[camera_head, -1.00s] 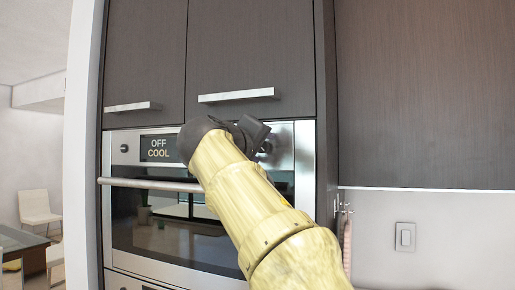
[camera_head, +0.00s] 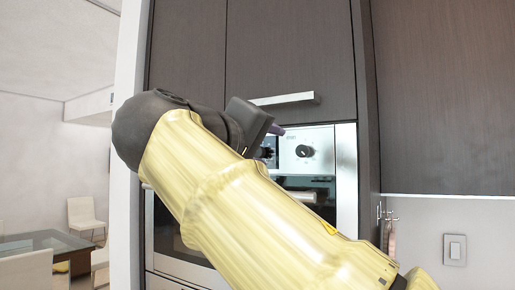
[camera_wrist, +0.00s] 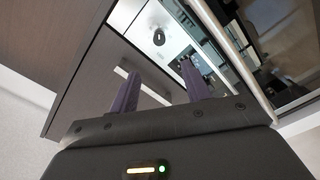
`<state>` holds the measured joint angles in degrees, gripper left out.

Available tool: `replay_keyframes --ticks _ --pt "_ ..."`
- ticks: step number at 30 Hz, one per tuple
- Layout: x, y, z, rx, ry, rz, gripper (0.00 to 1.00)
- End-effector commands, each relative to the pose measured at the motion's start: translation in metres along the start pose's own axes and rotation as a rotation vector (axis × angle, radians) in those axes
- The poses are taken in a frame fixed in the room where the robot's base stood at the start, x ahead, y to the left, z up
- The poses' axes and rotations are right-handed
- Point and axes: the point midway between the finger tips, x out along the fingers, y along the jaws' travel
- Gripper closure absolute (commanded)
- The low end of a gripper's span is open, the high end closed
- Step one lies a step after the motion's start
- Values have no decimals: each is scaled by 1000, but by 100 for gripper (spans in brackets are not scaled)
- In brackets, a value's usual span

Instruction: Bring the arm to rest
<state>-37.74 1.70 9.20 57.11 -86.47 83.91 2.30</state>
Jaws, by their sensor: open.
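My gripper (camera_head: 270,146) is at the end of my yellow arm, in front of the upper oven (camera_head: 346,190). In the head view the wrist and arm hide most of the gripper. In the wrist view the two purple fingers of my gripper (camera_wrist: 160,92) stand apart with nothing between them. A control knob (camera_head: 305,151) on the oven's steel panel shows just right of the gripper; a knob also shows in the wrist view (camera_wrist: 158,37). The oven display is mostly hidden behind my wrist. I cannot tell the exact gap between fingers and panel.
Dark cabinet doors (camera_head: 290,50) with a bar handle (camera_head: 284,98) are above the oven. A wall switch (camera_head: 454,250) and hooks (camera_head: 387,213) are at the right. A glass table (camera_head: 40,246) and a white chair (camera_head: 86,217) stand at the far left.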

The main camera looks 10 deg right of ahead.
Motion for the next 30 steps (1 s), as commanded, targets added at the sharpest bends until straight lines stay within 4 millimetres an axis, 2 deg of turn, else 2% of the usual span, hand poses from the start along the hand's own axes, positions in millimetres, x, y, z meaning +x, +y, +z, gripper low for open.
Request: replay_keyframes --ticks 3,6,19,22,26,29,30 --pt "-13 0 0 0 2 -1 52" --pt "-17 1 0 1 0 1 52" --pt "-17 0 0 0 0 0 52" --pt "-15 -5 0 -10 1 -7 52" --pt "-2 -36 -1 -74 8 -58 52" --pt "15 -82 5 -153 9 -142 52" --pt "24 -103 11 -185 6 -185 52"
